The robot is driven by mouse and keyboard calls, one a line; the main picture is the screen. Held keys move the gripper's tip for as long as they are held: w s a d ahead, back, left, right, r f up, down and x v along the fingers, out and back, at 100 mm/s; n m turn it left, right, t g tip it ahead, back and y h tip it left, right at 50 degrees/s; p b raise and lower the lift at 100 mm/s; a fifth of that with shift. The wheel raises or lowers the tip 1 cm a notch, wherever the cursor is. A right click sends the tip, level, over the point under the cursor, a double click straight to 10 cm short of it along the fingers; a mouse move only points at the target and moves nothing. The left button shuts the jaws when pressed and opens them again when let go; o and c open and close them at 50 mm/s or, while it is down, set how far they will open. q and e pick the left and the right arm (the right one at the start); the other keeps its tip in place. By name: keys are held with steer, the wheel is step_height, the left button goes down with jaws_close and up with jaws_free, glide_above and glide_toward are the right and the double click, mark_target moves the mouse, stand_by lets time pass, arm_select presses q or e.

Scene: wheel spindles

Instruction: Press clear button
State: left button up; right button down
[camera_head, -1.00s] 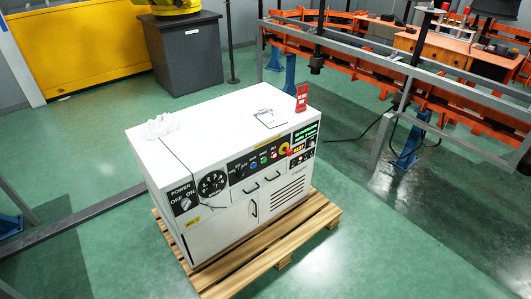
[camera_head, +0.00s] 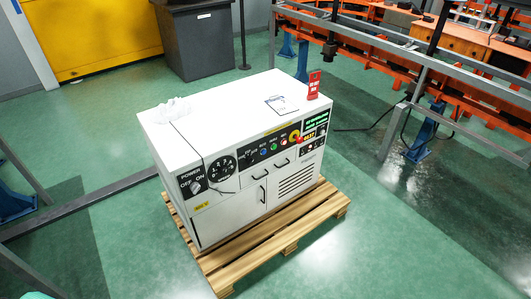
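A white machine cabinet (camera_head: 224,220) stands on a wooden pallet. Its front has a black control panel (camera_head: 247,158) with several small coloured buttons, among them a blue one (camera_head: 263,152), a green one (camera_head: 274,147) and a red one (camera_head: 284,143). A yellow ring with a red centre (camera_head: 295,136) sits to their right. The labels are too small to tell which button is the clear button. A power switch (camera_head: 196,187) and a round dial (camera_head: 222,167) are at the panel's left. Neither of my grippers is in view.
The wooden pallet (camera_head: 285,238) sticks out in front of the cabinet. Grey rails (camera_head: 460,127) stand at right. Green floor is free in front.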

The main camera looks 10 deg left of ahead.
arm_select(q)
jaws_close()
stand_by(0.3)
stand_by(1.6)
